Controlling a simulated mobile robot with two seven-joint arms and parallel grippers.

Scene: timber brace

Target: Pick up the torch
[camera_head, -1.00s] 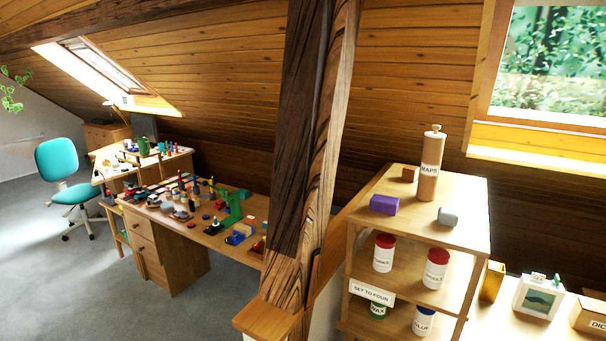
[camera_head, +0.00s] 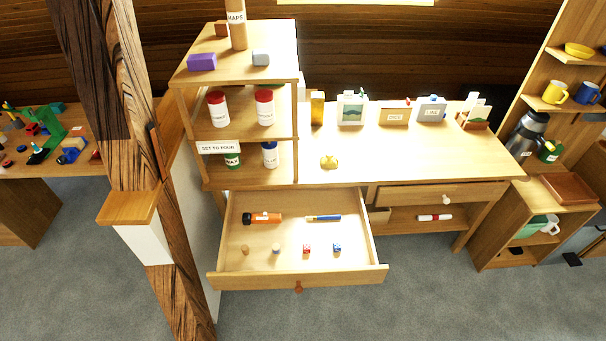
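An orange and black torch (camera_head: 262,218) lies on its side in an open drawer (camera_head: 230,268), toward the back left. The torch's black head points left. Beside it in the drawer lies a blue pen-like item (camera_head: 323,218). Several small items sit in front of them, among them a red-and-white die (camera_head: 307,248) and a blue one (camera_head: 337,247). Neither of my grippers shows in the view.
A shelf unit (camera_head: 240,125) with jars stands above the drawer's left side. A dark timber post (camera_head: 125,110) rises to the left, with a small wooden ledge (camera_head: 130,207). The desk top (camera_head: 370,155) is mostly clear in front. Grey floor lies open before the drawer.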

